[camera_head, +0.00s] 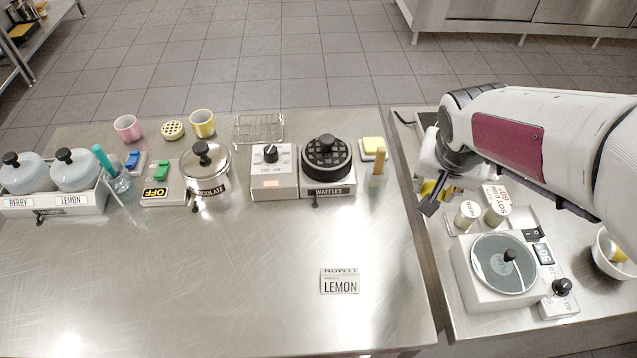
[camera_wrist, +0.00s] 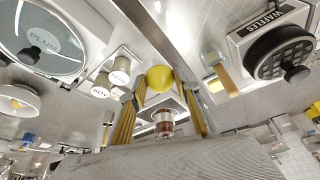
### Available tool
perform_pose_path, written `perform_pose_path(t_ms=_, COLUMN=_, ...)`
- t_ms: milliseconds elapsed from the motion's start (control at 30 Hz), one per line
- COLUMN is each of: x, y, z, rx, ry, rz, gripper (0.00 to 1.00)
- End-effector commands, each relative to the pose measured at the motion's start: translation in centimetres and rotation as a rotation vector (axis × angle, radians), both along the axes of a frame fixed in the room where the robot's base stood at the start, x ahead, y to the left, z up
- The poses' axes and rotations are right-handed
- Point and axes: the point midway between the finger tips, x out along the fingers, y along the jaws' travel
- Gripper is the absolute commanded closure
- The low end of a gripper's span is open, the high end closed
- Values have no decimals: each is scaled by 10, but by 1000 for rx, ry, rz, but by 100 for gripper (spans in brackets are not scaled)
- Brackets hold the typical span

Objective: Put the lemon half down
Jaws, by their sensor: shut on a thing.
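My gripper (camera_wrist: 160,82) is shut on the yellow lemon half (camera_wrist: 159,78), which sits between its fingertips in the wrist view. In the head view my gripper (camera_head: 432,200) hangs at the left part of the right-hand counter, near the gap between the counters. The lemon half cannot be told apart from the yellowish finger parts there.
White-lidded tins (camera_head: 467,214) and a round-lidded cooker (camera_head: 503,264) stand close to the gripper. A white bowl (camera_head: 604,262) holds something yellow. The waffle maker (camera_head: 327,160) is at the left counter's back. A LEMON card (camera_head: 340,283) lies on that counter's clear front.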

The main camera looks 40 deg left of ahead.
Motion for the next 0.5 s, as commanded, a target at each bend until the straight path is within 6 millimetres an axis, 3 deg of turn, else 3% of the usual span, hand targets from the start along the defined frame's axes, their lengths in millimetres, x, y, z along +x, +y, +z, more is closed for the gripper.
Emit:
perform_pose_path(t_ms=100, x=-18, y=28, z=-1, rx=1, ry=2, rz=65, gripper=90)
perform_pose_path(t_ms=500, x=-83, y=107, z=-1, rx=4, ry=6, rz=274, gripper=90)
